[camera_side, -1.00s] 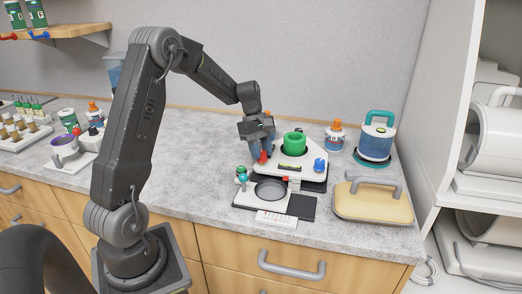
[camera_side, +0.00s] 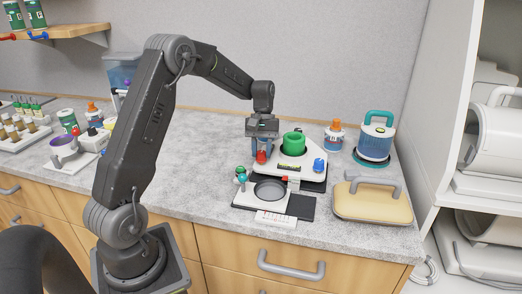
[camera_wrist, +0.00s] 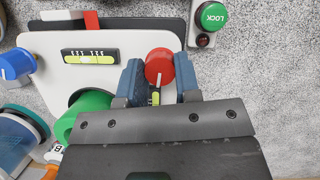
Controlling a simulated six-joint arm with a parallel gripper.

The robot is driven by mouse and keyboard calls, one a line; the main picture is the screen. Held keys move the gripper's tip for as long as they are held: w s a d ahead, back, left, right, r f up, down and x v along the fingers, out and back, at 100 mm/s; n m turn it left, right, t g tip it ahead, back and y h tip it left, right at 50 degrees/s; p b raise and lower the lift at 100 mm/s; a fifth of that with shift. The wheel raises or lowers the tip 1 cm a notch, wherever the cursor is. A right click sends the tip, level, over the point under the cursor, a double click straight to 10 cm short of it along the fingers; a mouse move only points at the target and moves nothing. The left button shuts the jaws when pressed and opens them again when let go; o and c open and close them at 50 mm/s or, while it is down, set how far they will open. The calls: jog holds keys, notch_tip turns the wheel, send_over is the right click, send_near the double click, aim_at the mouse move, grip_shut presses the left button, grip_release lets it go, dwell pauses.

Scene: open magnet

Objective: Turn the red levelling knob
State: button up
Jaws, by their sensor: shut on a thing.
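The red levelling knob (camera_side: 261,157) sits at the left corner of a white triangular base on the bench. In the wrist view the knob (camera_wrist: 159,66) shows as a round red cap with a pale mark on its side. My gripper (camera_side: 261,147) reaches down from above at that corner. In the wrist view the blue fingers of my gripper (camera_wrist: 158,76) stand on either side of the knob, shut on it. The spirit level (camera_wrist: 90,56) on the base has a yellow-green vial and printed numbers. The lower part of the knob is partly hidden.
A green cup (camera_side: 293,141) stands behind the knob on the base, and a blue knob (camera_side: 319,165) is at the right corner. A green LOCK button (camera_wrist: 212,16) is close by.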

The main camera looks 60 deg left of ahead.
jog(key=m+y, duration=0.1)
jog(key=m, duration=0.2)
jog(key=m+g, duration=0.1)
jog(key=m, duration=0.1)
jog(key=shift+d+m+y, duration=0.15)
jog(key=shift+m+y, duration=0.25)
jog(key=shift+g, duration=0.3)
jog(key=o, duration=0.9)
jog(key=shift+v, duration=6.95)
jog(key=shift+s+d+r, duration=0.1)
jog(key=shift+s+d, duration=0.05)
jog(key=shift+d, duration=0.05)
